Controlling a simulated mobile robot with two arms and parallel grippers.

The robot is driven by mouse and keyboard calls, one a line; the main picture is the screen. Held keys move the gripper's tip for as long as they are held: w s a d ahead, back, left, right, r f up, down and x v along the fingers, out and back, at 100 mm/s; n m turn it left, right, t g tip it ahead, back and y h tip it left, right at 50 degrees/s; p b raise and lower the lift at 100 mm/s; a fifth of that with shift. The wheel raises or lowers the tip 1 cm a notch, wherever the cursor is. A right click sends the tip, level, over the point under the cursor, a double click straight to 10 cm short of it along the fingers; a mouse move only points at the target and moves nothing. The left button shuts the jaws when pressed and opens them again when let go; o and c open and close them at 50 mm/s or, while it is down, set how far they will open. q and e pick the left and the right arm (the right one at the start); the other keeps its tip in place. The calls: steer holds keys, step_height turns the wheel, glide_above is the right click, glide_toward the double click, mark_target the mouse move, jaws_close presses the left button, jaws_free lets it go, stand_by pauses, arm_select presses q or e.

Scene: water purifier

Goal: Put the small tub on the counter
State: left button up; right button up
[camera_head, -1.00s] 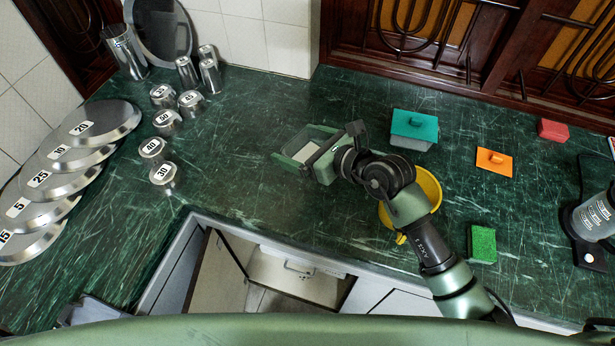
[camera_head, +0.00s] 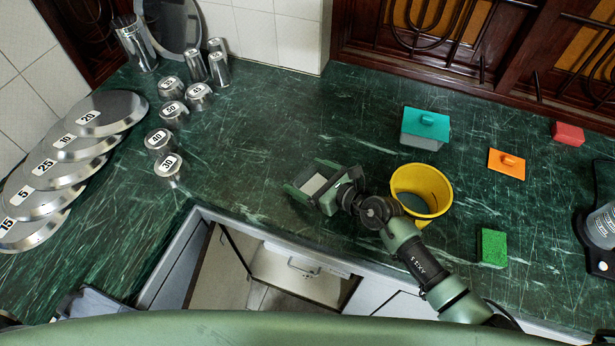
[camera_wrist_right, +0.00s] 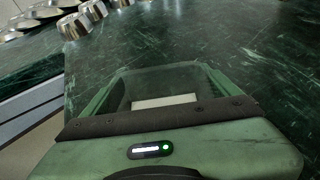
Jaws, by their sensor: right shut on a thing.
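My right gripper (camera_head: 316,184) is low over the front part of the green counter (camera_head: 280,130), left of the yellow bucket. It is shut on a small pale tub (camera_head: 313,184), which shows between its green fingers. In the right wrist view the tub's pale part (camera_wrist_right: 165,102) shows between the fingers, mostly hidden by the gripper body. I cannot tell whether the tub touches the counter. My left gripper is not in view.
The yellow bucket (camera_head: 437,183), a teal-lidded tub (camera_head: 422,141), an orange lid (camera_head: 506,163), a green sponge (camera_head: 493,246) and a red block (camera_head: 568,133) lie to the right. Numbered metal weights (camera_head: 160,140) and plates (camera_head: 75,150) stand left. An open cabinet (camera_head: 290,265) is below the front edge.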

steer(key=shift+f, duration=0.15)
steer(key=o, duration=1.3)
steer(key=shift+c, duration=0.2)
steer(key=shift+s+d+r, duration=0.15)
steer(key=shift+r, duration=0.25)
steer(key=p+v, duration=0.3)
steer(key=v, duration=0.4)
steer(key=shift+f, duration=0.1)
